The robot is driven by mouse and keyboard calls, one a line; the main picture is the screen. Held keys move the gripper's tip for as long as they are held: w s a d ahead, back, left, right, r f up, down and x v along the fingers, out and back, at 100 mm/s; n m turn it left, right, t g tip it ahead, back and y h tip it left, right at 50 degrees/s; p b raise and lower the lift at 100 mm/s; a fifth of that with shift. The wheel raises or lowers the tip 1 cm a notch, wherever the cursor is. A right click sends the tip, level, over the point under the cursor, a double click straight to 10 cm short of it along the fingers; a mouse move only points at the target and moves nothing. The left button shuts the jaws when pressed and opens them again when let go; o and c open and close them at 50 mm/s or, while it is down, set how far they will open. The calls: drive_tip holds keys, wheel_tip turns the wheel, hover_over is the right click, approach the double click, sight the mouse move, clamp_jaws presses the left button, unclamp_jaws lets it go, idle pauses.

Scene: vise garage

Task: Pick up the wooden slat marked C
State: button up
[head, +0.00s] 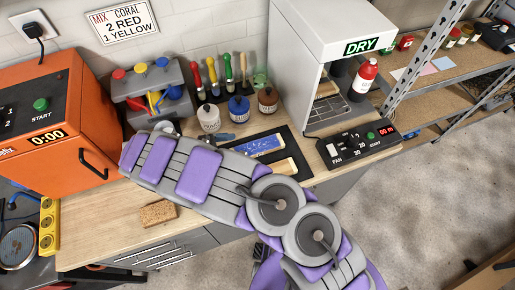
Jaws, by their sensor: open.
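A black mat (293,138) lies on the workbench in front of the white cabinet. On it lie a blue slat (257,146) with pale marks and, nearer me, a light wooden slat (268,170). The wooden slat is partly covered by my arm. I cannot read a letter C on either slat. My purple and grey arm crosses the bench from the lower right to the left. Its fingertips do not show, so I cannot place my gripper relative to the slats.
An orange machine (58,128) stands left, near a grey paint dispenser (150,85). Several brushes and bottles stand behind the mat. A brown sponge (158,213) lies in front.

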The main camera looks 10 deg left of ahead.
sight(249, 149)
drive_tip(key=shift+w+d+f, duration=0.45)
drive_tip(key=shift+d+f, duration=0.05)
drive_tip(key=shift+f, duration=0.2)
drive_tip(key=b+x, duration=0.1)
drive_tip(key=x, duration=0.3)
drive_tip(key=shift+d+f+b, duration=0.25)
drive_tip(key=shift+d+b, duration=0.05)
drive_tip(key=shift+a, duration=0.15)
drive_tip(key=c, duration=1.2)
drive_tip(key=shift+o, duration=0.2)
drive_tip(key=shift+r, duration=0.1)
